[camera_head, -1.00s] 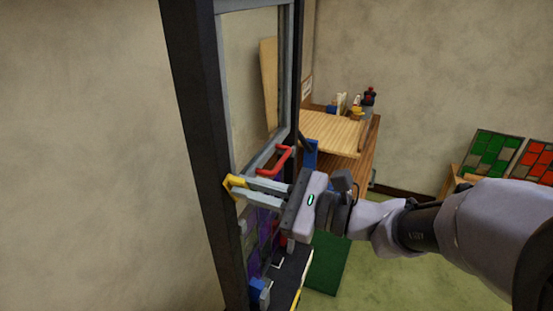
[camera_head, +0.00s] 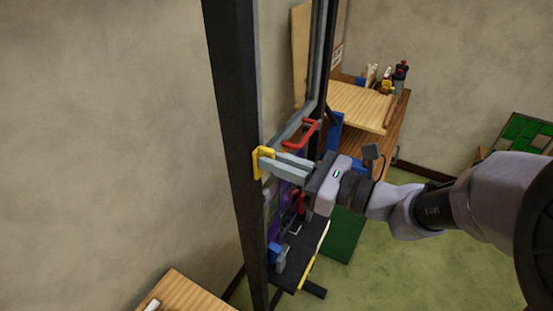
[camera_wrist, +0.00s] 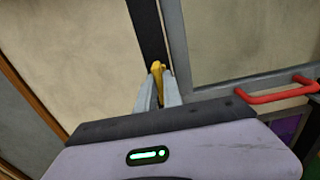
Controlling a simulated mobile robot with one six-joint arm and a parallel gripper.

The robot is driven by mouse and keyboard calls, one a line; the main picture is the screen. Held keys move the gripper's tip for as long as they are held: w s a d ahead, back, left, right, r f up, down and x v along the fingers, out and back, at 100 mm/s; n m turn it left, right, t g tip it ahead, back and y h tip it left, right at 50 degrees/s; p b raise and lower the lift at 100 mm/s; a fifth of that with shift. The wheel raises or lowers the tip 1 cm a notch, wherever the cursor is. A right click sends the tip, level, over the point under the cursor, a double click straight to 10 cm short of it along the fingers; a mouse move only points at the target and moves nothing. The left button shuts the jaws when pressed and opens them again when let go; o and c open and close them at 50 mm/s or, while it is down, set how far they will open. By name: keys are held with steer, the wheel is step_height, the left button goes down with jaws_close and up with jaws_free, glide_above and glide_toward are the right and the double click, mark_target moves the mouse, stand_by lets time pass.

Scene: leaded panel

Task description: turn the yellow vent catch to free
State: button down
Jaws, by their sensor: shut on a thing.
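The yellow vent catch (camera_head: 259,162) sits on the dark upright post of the frame, beside the lower corner of the grey-framed vent. My gripper (camera_head: 268,165) reaches it from the right, its two grey fingers shut on the catch. In the wrist view the catch (camera_wrist: 157,68) stands between the fingertips (camera_wrist: 158,75), which hide its lower part. Its exact turn angle is hard to tell. The vent's red handle (camera_head: 301,132) is just right of and above the fingers in the head view, apart from them; it also shows in the wrist view (camera_wrist: 280,92).
The dark post (camera_head: 235,120) stands close to my gripper. Below are blue and grey parts (camera_head: 275,254) at the panel's foot. A wooden bench (camera_head: 358,105) with bottles stands behind, and a wooden surface (camera_head: 180,294) is at lower left. Green floor lies open to the right.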

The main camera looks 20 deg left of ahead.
steer(key=c, duration=1.5)
jaws_free()
steer(key=shift+d, duration=0.1)
steer(key=d, duration=0.5)
steer(key=s+d+b, duration=0.1)
steer(key=d, duration=0.5)
steer(key=d+b, duration=0.1)
steer(key=d, duration=0.5)
steer(key=shift+s+d, duration=0.1)
steer(key=shift+s, duration=0.15)
